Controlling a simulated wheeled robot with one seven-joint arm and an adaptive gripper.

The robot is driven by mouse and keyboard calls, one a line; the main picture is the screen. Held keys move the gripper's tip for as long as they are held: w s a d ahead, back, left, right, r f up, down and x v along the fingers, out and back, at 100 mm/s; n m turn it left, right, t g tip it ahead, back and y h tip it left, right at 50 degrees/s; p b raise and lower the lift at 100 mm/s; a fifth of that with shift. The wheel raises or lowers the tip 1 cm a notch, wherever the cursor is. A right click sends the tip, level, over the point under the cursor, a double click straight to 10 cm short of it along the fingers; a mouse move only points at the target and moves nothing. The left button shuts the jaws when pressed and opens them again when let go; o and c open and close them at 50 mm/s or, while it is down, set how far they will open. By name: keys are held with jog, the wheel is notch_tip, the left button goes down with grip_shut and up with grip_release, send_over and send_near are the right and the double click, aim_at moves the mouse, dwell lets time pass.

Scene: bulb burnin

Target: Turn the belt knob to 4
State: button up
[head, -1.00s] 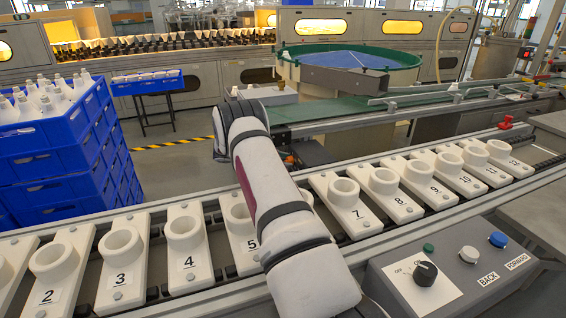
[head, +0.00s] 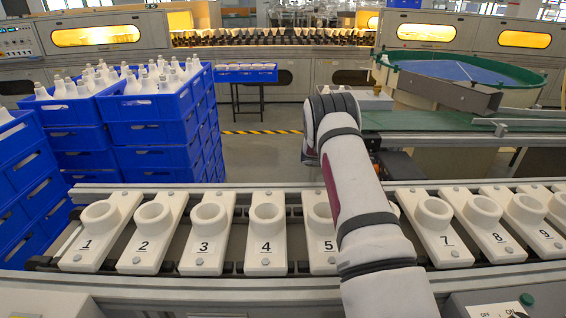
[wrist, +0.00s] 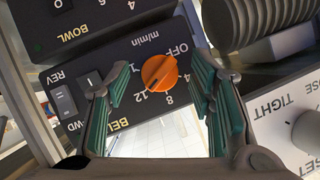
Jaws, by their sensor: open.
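The belt knob (wrist: 159,72) is an orange round knob on a dark panel in the wrist view. Upside-down print around it reads OFF, 4, 8 and 12, with m/min above. A partly covered label starting BEL is below left. A line crosses the knob, but I cannot tell for sure which mark it points to. My gripper (wrist: 161,80) is open, with one green-padded finger on each side of the knob in the picture. I see no finger clearly touching it. In the head view only my arm shows; the gripper and belt knob are hidden there.
Beside the belt knob is a REV/FWD switch (wrist: 64,98). A white panel marked TIGHT (wrist: 268,120) and a ribbed grey cylinder (wrist: 235,22) lie close on the right. In the head view, numbered white holders (head: 266,248) line the conveyor; blue crates (head: 155,135) stand left.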

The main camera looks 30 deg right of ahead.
jog(key=w+a+r+m+t+h, duration=0.2)
jog(key=a+r+m, duration=0.15)
jog(key=a, duration=1.05)
jog(key=w+a+f+n+t+y, duration=0.2)
jog(key=w+n+t, duration=0.1)
jog(key=w+n, duration=0.3)
jog(key=w+a+f+n+t+y, duration=0.2)
jog(key=w+n+t+y, duration=0.1)
jog(key=w+n, duration=0.4)
jog(key=w+a+f+n+t+y+b, duration=0.1)
jog(key=w+n+t, duration=0.4)
jog(key=w, duration=0.5)
jog(key=shift+w+a+f+n+y, duration=0.2)
jog(key=shift+a+f+n+y, duration=0.6)
jog(key=shift+a+y, duration=0.2)
